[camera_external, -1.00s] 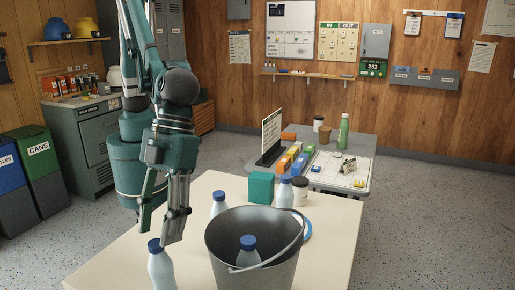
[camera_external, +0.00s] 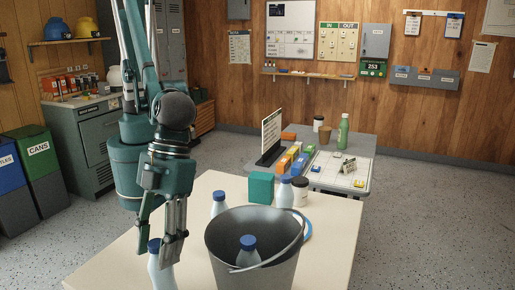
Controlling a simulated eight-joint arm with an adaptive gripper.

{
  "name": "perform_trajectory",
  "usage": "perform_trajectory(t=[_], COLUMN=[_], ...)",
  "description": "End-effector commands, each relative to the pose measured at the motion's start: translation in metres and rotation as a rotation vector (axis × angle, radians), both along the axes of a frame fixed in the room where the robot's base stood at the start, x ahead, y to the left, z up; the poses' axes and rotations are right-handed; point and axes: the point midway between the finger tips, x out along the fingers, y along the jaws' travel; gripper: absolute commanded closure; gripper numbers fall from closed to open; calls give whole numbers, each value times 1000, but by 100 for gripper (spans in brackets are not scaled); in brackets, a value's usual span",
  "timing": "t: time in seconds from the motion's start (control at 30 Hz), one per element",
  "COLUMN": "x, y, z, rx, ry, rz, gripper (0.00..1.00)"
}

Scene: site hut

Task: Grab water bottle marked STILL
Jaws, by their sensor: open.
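Several white bottles with blue caps are in view. One front bottle (camera_external: 161,272) stands at the near left of the table. Another stands left of the bucket, the left rear bottle (camera_external: 219,205). The right rear bottle (camera_external: 285,192) stands behind the bucket. The bucket bottle (camera_external: 248,254) is inside the grey bucket (camera_external: 222,262). No marking can be read on any, so I cannot tell which says STILL. My gripper (camera_external: 158,246) is open and points down, its fingers on either side of the front bottle's cap in this view. Contact cannot be told.
The bucket, with a raised wire handle, stands close right of my gripper. A desk (camera_external: 353,143) with small items stands beyond.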

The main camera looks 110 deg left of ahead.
Motion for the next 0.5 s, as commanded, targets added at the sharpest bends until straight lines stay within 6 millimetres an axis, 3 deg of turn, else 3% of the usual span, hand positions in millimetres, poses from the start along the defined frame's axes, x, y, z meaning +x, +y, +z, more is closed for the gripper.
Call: perform_trajectory(t=[0.13, 0.4, 0.5], x=[0, 0, 0], y=[0, 0, 0], z=[0, 0, 0], rx=[0, 0, 0], ry=[0, 0, 0], rz=[0, 0, 0], gripper=[62, 97, 100])
